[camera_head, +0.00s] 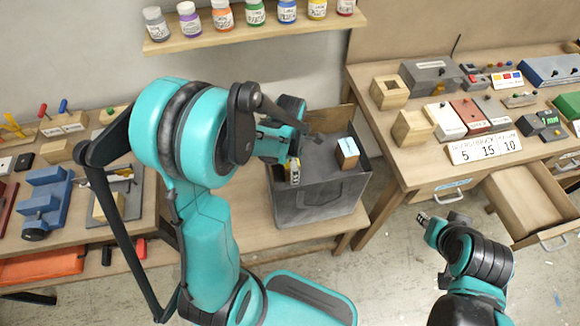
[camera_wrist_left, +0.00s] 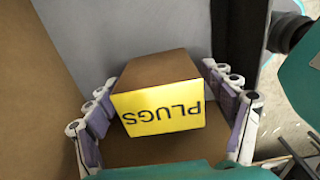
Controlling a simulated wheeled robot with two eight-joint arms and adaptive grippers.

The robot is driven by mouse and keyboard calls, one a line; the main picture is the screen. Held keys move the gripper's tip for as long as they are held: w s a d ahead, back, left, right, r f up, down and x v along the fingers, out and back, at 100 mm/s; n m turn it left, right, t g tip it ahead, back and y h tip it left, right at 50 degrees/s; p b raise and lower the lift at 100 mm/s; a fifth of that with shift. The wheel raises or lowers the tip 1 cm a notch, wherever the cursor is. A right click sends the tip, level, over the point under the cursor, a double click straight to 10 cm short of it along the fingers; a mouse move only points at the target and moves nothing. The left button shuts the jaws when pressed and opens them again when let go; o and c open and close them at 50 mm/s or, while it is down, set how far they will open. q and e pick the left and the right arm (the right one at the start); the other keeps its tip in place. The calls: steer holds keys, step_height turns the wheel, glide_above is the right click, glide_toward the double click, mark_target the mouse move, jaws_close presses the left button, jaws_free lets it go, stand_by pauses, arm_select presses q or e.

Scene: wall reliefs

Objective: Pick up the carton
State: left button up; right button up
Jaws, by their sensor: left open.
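A brown carton (camera_wrist_left: 158,72) with a yellow face reading "PLUGS" sits in the left wrist view, the lettering upside down. My left gripper (camera_wrist_left: 163,95) is open, with its fingers on both sides of the carton. A gap shows between the fingers and the carton's sides. In the head view, my left gripper reaches into a dark grey box (camera_head: 325,205), where a small yellow face (camera_head: 295,171) shows beside it; my arm hides the rest. A second small brown carton (camera_head: 347,150) with a blue face is at the box's right side. My right gripper (camera_head: 424,218) is low at right, away from the box.
The grey box stands on a low wooden bench (camera_head: 255,218). A shelf of bottles (camera_head: 250,38) is above. A workbench (camera_head: 400,165) with devices and an open drawer (camera_head: 538,195) stands at right. Tools and a blue vise (camera_head: 42,200) are at left. Floor in front is clear.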

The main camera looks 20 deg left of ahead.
arm_select(q)
steer(key=c, duration=1.4)
steer(key=shift+r, duration=0.1)
